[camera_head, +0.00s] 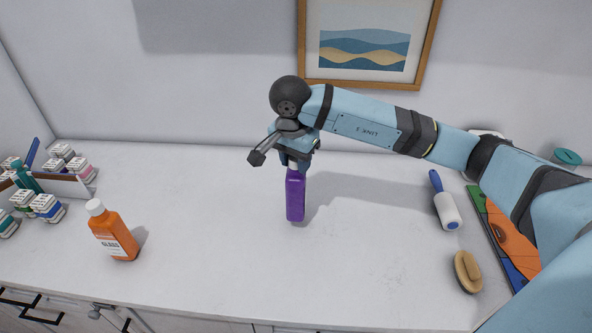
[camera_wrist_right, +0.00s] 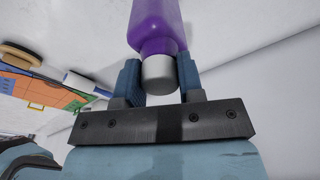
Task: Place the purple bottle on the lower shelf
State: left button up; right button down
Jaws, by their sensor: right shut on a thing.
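The purple bottle (camera_head: 295,198) has a pale cap and is upright at the middle of the white counter. I cannot tell whether its base touches the counter. My right gripper (camera_head: 294,166) comes down from above and is shut on the bottle's top. In the right wrist view, the fingers (camera_wrist_right: 160,80) stand on both sides of the grey-white cap, with the purple body (camera_wrist_right: 158,28) beyond. The left gripper does not show. No lower shelf shows.
An orange bottle (camera_head: 113,232) stands at the left front. A caddy (camera_head: 70,185) with several small bottles is at the far left. A lint roller (camera_head: 446,207), a brush (camera_head: 467,271) and a colourful flat item (camera_head: 505,238) lie at the right. The middle counter (camera_head: 230,270) is clear.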

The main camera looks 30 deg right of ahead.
aim_at(296, 173)
jog(key=shift+f, duration=1.8)
jog(key=shift+f, duration=0.2)
jog(key=c, duration=0.7)
grip_release()
jog(key=shift+c, duration=0.2)
jog(key=shift+r, duration=0.1)
